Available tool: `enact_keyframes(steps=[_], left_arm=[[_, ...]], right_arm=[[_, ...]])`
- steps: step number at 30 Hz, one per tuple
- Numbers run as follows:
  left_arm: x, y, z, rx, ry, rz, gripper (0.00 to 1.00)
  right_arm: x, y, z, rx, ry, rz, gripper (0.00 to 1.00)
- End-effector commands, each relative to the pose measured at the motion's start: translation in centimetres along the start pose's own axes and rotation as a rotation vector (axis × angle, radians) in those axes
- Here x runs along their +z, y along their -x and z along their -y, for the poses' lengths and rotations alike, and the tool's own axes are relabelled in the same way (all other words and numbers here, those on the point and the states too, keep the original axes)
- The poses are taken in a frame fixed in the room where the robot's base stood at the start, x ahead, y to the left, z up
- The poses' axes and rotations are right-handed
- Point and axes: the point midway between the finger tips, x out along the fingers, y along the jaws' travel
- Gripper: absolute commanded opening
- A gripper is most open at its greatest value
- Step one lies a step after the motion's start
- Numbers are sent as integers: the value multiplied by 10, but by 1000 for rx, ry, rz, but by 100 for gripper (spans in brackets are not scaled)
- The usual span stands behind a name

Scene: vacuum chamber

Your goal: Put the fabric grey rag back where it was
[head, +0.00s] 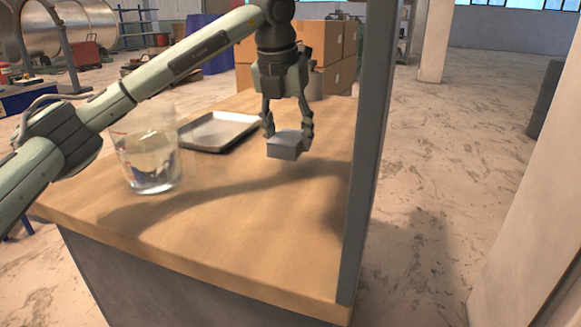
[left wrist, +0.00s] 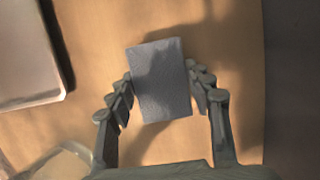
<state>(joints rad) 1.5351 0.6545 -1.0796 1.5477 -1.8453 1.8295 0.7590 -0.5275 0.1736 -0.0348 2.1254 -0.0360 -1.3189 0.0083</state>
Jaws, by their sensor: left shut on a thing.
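The grey fabric rag (head: 285,147) looks like a small flat block. My left gripper (head: 288,132) points down and is shut on it, one finger on each side. In the left wrist view the rag (left wrist: 160,82) sits between the fingertips of my left gripper (left wrist: 162,88), slightly tilted. It is over the wooden tabletop (head: 240,235); a small gap seems to lie under it, but contact is hard to judge. My right gripper is not in view.
A metal tray (head: 218,131) lies left of the rag, and a clear glass vessel (head: 150,160) stands nearer the left edge. A grey upright post (head: 368,150) rises at the table's right edge. Cardboard boxes (head: 325,45) stand behind. The front tabletop is clear.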

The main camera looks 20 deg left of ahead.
Motion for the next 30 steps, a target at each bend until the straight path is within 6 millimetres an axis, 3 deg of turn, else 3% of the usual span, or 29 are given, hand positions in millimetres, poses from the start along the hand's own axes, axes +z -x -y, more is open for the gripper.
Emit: enact_keyframes(steps=[3, 9, 15, 21, 30], left_arm=[[-26, 10, 12, -1, -3, 2, 24], [-51, 16, 22, 0, 0, 0, 24], [-63, 18, 27, 0, 0, -1, 24], [-71, -11, 26, 0, 2, -3, 24], [-72, -15, 27, -1, 1, -1, 24]], right_arm=[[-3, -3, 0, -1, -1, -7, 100], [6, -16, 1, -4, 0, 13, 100], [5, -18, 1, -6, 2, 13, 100], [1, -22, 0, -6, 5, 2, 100], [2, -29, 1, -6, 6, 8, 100]])
